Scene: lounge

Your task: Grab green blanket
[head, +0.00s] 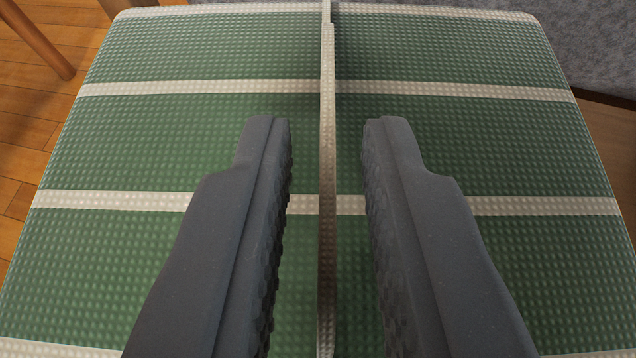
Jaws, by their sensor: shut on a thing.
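The green blanket (170,140) has pale cross stripes and a dimpled weave. It fills most of the head view, spread out flat below my gripper. A thin pale upright ridge (327,100) runs up its middle, from the bottom of the view to the top. My gripper (328,130) has its two dark fingers on either side of this ridge, over the middle of the blanket. It is shut on the blanket, with the ridge between the fingers. The fingers hide parts of the blanket beneath them.
A wooden floor (25,130) shows at the left, with wooden legs (40,42) at the top left. A grey textured surface (595,40) lies at the top right, with a dark brown edge (605,98) below it.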

